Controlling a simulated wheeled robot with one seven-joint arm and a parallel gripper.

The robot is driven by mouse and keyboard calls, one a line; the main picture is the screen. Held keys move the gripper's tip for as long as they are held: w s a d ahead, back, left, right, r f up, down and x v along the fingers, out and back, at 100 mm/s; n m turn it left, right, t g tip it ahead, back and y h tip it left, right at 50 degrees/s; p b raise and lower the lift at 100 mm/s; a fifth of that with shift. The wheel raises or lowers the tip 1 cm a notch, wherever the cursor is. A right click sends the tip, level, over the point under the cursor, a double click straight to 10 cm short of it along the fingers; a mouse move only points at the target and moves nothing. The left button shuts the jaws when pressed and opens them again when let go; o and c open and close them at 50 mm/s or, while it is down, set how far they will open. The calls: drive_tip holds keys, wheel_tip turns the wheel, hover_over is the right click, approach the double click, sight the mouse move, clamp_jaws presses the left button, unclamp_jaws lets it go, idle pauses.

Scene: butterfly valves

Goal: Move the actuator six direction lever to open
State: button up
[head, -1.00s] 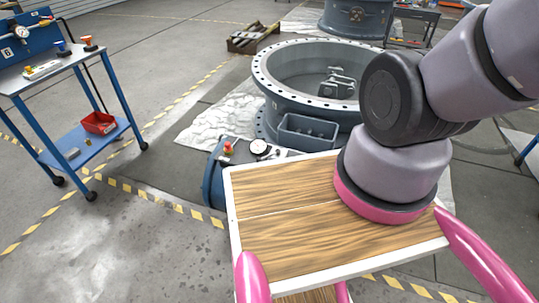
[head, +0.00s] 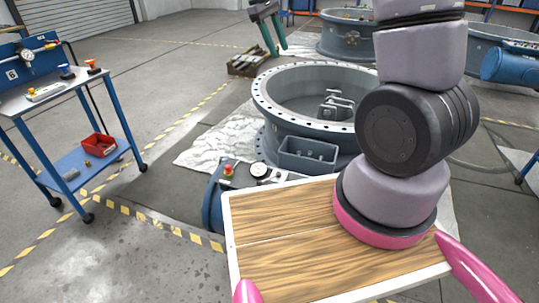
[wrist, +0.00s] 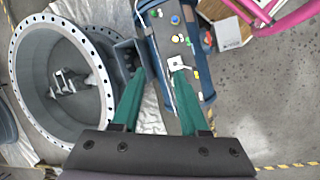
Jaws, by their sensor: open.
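A blue bench (head: 70,165) marked 6 stands at the left in the head view. Its top carries a white plate with small fittings (head: 46,92), a blue knob (head: 67,72) and an orange-red knob (head: 92,67). A gauge (head: 27,56) is on its back panel. I cannot tell which part is the direction lever. My gripper (head: 277,50) is raised at the top middle, far right of the bench, with green fingers apart and empty. In the wrist view my gripper (wrist: 158,68) hangs above a blue unit with small buttons and a white plate (wrist: 180,63).
A large grey valve ring (head: 305,125) stands in the middle, with a control unit (head: 228,178) at its front left. A red bin (head: 98,144) sits on the bench's lower shelf. My wooden deck fills the front. Open floor lies between bench and valve.

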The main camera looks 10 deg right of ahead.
drive_tip(key=w+a+f+n+h, duration=0.2)
drive_tip(key=w+a+f, duration=0.1)
drive_tip(key=f, duration=0.4)
drive_tip(key=w+a+f+n+h, duration=0.2)
drive_tip(key=w+f+n, duration=0.1)
drive_tip(key=f, duration=0.4)
drive_tip(key=n+t+h, duration=0.7)
drive_tip(key=n+t, duration=0.2)
drive_tip(key=n, duration=0.6)
approach(270, 178)
drive_tip(key=x, duration=1)
drive_tip(key=shift+w+d+f, duration=0.1)
drive_tip(key=shift+w, duration=0.15)
clamp_jaws()
